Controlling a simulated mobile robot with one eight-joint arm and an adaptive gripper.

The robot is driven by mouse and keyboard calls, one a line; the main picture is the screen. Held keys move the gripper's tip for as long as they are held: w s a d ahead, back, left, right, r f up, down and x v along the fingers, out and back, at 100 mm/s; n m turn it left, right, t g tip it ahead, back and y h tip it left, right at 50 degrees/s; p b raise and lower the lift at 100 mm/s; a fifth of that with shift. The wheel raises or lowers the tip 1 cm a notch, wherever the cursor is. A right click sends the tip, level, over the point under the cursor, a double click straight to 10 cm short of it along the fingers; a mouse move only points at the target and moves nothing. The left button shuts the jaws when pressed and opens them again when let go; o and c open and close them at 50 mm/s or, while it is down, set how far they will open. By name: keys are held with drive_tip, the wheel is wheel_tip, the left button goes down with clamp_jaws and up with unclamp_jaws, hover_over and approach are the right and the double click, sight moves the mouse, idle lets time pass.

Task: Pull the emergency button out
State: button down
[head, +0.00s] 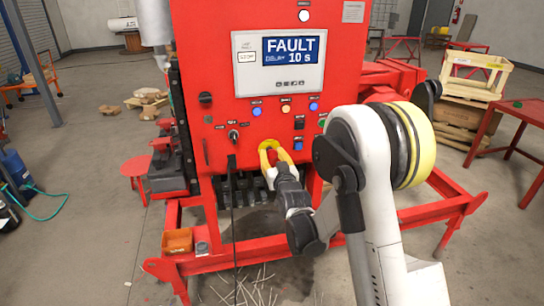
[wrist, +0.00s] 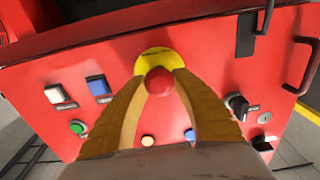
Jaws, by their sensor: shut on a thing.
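The emergency button is a round red knob (wrist: 159,81) in front of a yellow disc (wrist: 156,59) on the red panel, seen in the wrist view. The yellow fingers of my gripper (head: 269,147) reach the lower part of the panel in the head view. In the wrist view one finger lies on each side of the knob, and my gripper is shut on it. In the head view the fingers mostly hide the button. How far the knob stands out from the disc cannot be told.
A screen (head: 290,50) above reads FAULT and 10 s. Blue and amber buttons, a black selector knob (wrist: 238,106), a green button (wrist: 78,127) and a black handle (wrist: 302,66) surround the button. A black cable (head: 233,200) hangs to the left. The red skid frame (head: 430,212) spreads below.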

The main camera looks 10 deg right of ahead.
drive_tip(key=c, duration=1)
unclamp_jaws()
drive_tip(key=shift+o, duration=0.2)
drive_tip(key=s, duration=0.7)
drive_tip(key=shift+s, duration=0.2)
drive_tip(key=s+f+g+b, duration=0.2)
drive_tip(key=s+g, duration=0.3)
drive_tip(key=s, duration=1.2)
drive_tip(key=s+f+g+b, duration=0.2)
drive_tip(key=s+g+b, duration=0.2)
drive_tip(key=s, duration=1.3)
drive_tip(key=shift+s+f+g, duration=0.25)
drive_tip(key=shift+s+g, duration=0.1)
drive_tip(key=shift+g, duration=0.65)
